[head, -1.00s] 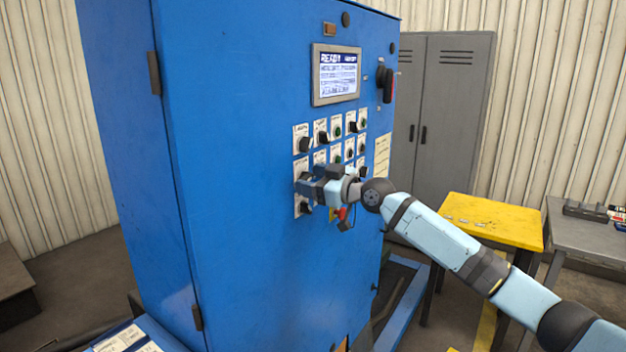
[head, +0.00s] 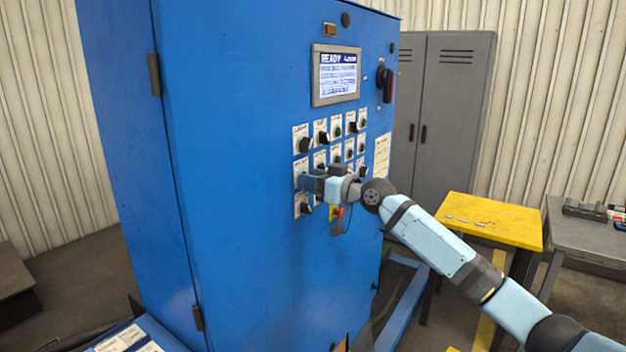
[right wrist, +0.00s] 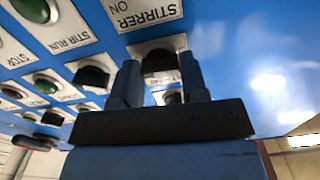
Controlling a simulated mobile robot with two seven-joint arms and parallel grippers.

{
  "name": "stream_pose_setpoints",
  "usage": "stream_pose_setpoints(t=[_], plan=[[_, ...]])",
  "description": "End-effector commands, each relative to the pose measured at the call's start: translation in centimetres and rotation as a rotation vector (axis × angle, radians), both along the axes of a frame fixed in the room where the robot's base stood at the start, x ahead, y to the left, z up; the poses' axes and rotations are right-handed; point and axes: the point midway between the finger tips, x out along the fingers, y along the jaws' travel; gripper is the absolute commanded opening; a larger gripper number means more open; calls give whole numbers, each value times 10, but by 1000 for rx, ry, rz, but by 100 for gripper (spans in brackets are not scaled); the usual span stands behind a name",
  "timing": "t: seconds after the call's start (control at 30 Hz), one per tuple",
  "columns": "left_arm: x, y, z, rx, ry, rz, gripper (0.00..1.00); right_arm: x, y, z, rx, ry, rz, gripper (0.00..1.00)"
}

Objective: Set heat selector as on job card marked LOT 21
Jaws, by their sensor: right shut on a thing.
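The blue furnace cabinet (head: 250,260) carries rows of labelled knobs and buttons below a lit screen (head: 338,75) that reads READY. In the right wrist view, my right gripper (right wrist: 160,80) is shut on a dark knob (right wrist: 160,60), one finger on each side. That knob's label is mostly hidden by the gripper, so I cannot read its name or setting. Paper cards (head: 122,340) lie at the lower left, too small to read. My left gripper is not in view.
A STIRRER plate (right wrist: 145,12) adjoins the gripped knob, and a green button (right wrist: 35,10) is nearby. A red button (head: 338,211) sits below right of the gripper. A yellow table (head: 490,215) stands at right.

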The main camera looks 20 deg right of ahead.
Motion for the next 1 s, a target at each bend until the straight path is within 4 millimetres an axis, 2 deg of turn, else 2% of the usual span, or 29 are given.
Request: stream_pose_setpoints(t=[0.5, 1.0], plan=[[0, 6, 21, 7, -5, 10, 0, 0, 0, 3, 371, 287, 1, 17], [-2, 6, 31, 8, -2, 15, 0, 0, -1, 2, 547, 423, -1, 17]])
